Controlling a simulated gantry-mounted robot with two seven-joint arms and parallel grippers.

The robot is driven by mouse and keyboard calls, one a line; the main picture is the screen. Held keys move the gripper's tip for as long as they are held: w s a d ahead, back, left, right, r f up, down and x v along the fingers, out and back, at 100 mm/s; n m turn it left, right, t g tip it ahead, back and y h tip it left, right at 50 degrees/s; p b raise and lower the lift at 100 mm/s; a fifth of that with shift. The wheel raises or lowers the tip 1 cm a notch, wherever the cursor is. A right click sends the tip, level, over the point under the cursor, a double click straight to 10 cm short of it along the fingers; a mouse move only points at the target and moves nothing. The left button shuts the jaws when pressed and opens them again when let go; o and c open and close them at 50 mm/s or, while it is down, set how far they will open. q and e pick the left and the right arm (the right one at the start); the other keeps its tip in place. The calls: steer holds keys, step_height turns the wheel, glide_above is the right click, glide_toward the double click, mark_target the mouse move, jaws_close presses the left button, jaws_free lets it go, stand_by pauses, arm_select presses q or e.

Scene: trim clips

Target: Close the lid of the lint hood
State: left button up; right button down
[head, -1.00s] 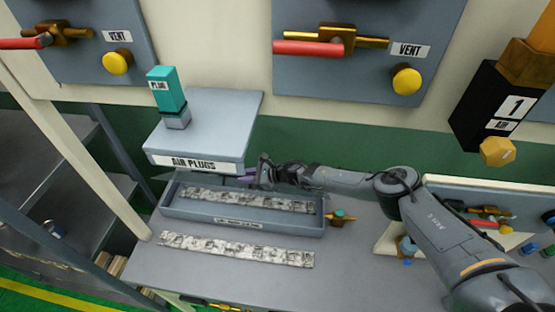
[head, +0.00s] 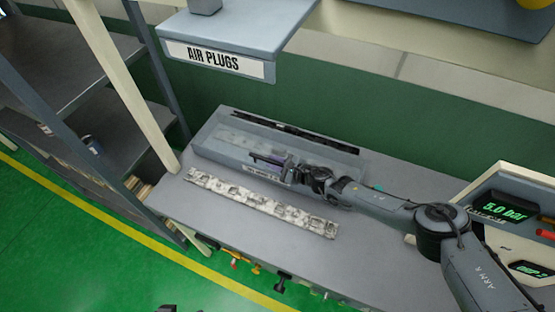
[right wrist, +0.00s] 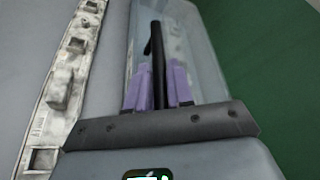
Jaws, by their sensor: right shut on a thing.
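The lint hood (head: 215,155) is a long grey box on the bench, with a small label on its front wall. A pale, see-through lid (head: 235,134) appears to lie over it, low and close to flat; I cannot tell if it is fully down. A long black strip (head: 290,130) runs along its back. My right gripper (head: 268,160) is at the hood's front edge. In the right wrist view, its purple fingers (right wrist: 158,88) are shut on a dark bar (right wrist: 155,45), apparently the lid's handle. My left gripper is not in view.
A mottled pale strip (head: 262,203) lies on the bench (head: 290,255) in front of the hood. A gauge panel (head: 505,212) stands at the right, shelves (head: 90,60) at the left.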

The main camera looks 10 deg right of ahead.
steer(key=shift+s+d+f, duration=0.15)
steer(key=shift+d+f, duration=0.05)
steer(key=shift+f, duration=0.35)
steer(key=c, duration=1.1)
jaws_free()
steer(key=shift+a, duration=0.1)
steer(key=shift+r, duration=0.25)
steer(key=shift+s+d+r, duration=0.2)
steer(key=shift+s+d, duration=0.1)
steer(key=shift+s, duration=0.05)
steer(key=v, duration=0.9)
steer(key=shift+s+d+p, duration=0.25)
steer(key=shift+s+p, duration=0.05)
steer(key=shift+p, duration=0.15)
